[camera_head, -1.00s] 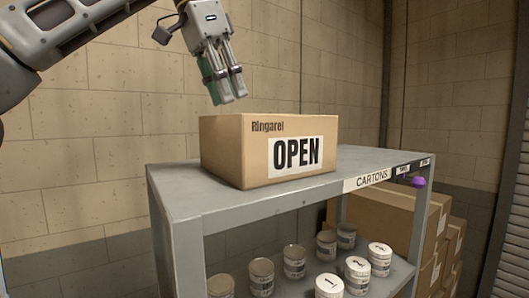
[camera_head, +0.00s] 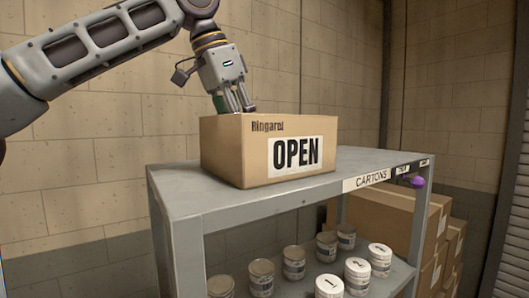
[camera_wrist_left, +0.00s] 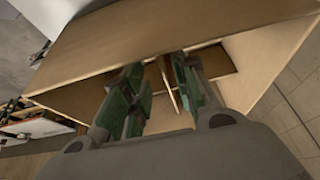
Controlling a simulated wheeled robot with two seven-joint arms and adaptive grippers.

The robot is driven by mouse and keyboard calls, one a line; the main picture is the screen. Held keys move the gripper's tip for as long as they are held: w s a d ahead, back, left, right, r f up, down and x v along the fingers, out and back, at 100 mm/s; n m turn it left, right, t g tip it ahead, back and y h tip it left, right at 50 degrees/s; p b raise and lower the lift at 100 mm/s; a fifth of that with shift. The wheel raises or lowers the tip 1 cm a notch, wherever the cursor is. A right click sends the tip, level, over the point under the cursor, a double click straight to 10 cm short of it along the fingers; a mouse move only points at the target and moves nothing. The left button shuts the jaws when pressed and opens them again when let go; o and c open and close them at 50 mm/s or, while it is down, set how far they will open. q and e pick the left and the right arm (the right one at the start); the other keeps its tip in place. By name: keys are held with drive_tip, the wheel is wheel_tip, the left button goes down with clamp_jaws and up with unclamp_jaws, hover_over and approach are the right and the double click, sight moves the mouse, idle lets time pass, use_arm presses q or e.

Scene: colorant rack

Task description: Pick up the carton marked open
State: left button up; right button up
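The carton marked OPEN (camera_head: 225,150) is a brown box with the word "Ringarel" and a white label on its front. It stands upright on the grey rack's top shelf (camera_head: 180,195). My left gripper (camera_head: 238,108) points down at the carton's top, its fingertips partly hidden behind the front rim. In the left wrist view the carton (camera_wrist_left: 240,25) is open-topped with thin dividers inside. There the gripper (camera_wrist_left: 160,72) has its two green-padded fingers apart, with a divider showing between them. I cannot tell whether they touch it. My right gripper is out of view.
A label reading CARTONS (camera_head: 366,180) is on the shelf edge, with a purple knob (camera_head: 418,182) farther right. Several cans (camera_head: 357,275) stand on the lower shelf. More cartons (camera_head: 400,215) are stacked behind the rack. The top shelf is clear right of the carton.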

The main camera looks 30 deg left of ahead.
use_arm(q)
drive_tip(key=shift+p+x, duration=0.3)
drive_tip(key=shift+x, duration=2.3)
drive_tip(key=shift+w+a, duration=0.1)
clamp_jaws()
